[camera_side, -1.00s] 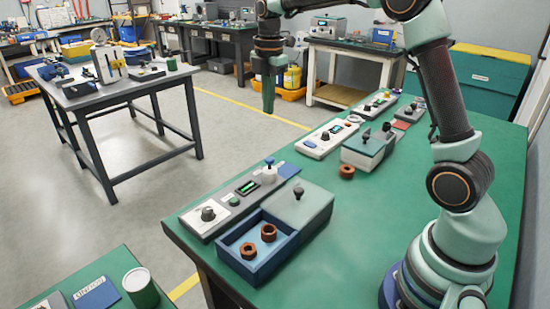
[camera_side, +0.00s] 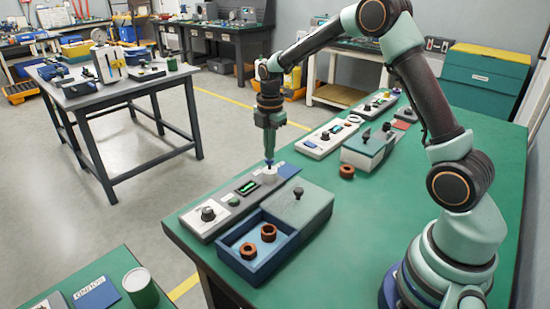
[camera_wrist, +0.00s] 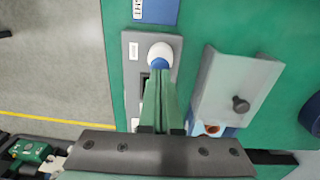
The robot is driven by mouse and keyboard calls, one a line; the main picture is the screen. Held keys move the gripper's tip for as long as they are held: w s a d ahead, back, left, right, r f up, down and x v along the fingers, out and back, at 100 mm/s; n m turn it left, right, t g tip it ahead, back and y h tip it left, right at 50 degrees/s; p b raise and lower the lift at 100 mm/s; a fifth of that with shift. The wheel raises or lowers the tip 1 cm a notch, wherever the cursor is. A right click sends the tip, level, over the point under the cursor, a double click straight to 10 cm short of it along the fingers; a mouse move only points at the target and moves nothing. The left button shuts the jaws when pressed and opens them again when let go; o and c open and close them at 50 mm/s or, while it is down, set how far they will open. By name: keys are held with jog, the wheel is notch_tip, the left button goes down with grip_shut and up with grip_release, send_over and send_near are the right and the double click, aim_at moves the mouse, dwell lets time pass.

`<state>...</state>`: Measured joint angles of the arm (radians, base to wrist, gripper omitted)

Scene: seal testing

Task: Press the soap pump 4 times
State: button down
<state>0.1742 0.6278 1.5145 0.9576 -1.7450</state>
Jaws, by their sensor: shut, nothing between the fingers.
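The soap pump (camera_side: 269,174) is a small white bottle with a blue top at the far end of a grey panel on the green bench. It also shows in the wrist view (camera_wrist: 160,53), white with a blue edge facing my fingers. My gripper (camera_side: 269,152) is shut and empty, pointing straight down right above the pump. Its fingertips are at or just over the blue top; I cannot tell whether they touch it. In the wrist view the closed fingertips (camera_wrist: 160,75) overlap the near side of the pump.
Beside the panel stands a blue box (camera_side: 252,262) holding two brown rings, with a grey sliding lid (camera_side: 304,205) and dark knob. The panel also carries a dial (camera_side: 208,214) and a green display (camera_side: 248,187). A second panel (camera_side: 329,138) and lidded box (camera_side: 362,155) stand farther back.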

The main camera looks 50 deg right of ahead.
aim_at(269, 162)
jog(key=shift+f, duration=0.2)
jog(key=shift+f, duration=1.1)
notch_tip(269, 162, up, 14)
jog(key=shift+s+a+r, duration=0.15)
jog(key=shift+a+r, duration=0.1)
jog(key=shift+a, duration=0.05)
dwell(0.4)
